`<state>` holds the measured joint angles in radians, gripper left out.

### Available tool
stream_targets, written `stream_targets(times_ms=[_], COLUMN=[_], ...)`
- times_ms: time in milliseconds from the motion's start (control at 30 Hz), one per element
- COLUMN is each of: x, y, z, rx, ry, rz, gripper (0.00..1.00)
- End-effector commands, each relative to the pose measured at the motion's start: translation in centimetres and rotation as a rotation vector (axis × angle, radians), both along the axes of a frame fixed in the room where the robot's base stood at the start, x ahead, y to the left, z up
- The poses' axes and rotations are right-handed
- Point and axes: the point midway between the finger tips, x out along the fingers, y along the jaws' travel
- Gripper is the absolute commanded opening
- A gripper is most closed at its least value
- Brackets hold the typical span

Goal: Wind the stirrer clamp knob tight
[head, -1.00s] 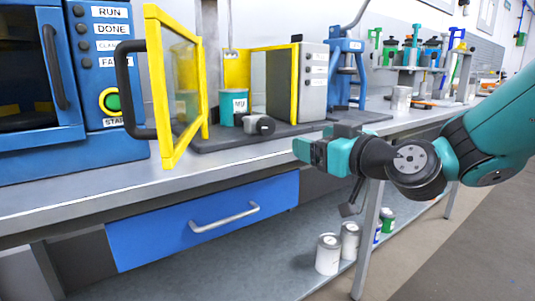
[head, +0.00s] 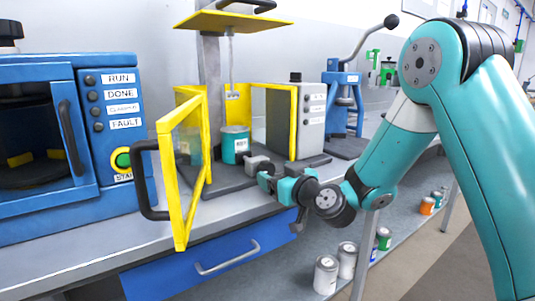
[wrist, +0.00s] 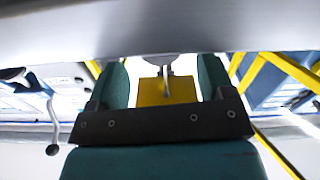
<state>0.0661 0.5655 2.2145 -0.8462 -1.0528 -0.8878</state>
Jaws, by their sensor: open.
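The stirrer stands on the bench behind an open yellow-framed guard door (head: 190,170). A teal tin (head: 235,146) sits on its base under a thin vertical shaft (head: 231,65). A small grey and black knob-like part (head: 259,164), which looks like the clamp knob, sits low at the front right of the tin. My gripper (head: 267,179) is open just in front of and below this part; I cannot tell whether they touch. In the wrist view its two teal fingers stand apart, with a yellow panel (wrist: 166,92) seen between them and no clear grip on anything.
The guard door with its black handle (head: 145,180) swings out over the bench edge at left. A blue oven (head: 40,150) stands left of it. A grey control box (head: 309,118) and a blue lever press (head: 343,100) stand right. Tins (head: 326,274) sit on the lower shelf.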

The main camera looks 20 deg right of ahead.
Motion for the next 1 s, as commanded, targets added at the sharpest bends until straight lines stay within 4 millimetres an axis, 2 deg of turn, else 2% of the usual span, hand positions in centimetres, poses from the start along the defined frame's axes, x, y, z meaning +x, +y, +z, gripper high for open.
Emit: stream_targets(times_ms=[33, 300, 767, 1000], x=[0.7, 3.3, 4.0, 4.0], y=[0.3, 1.1, 1.4, 1.4], z=[0.7, 0.4, -0.1, -0.1], rx=[0.0, 0.0, 0.0, 0.0], ry=[0.003, 0.002, 0.0, 0.0], rz=[0.002, 0.002, 0.0, 0.0], gripper=[0.75, 0.75, 0.75, 0.25])
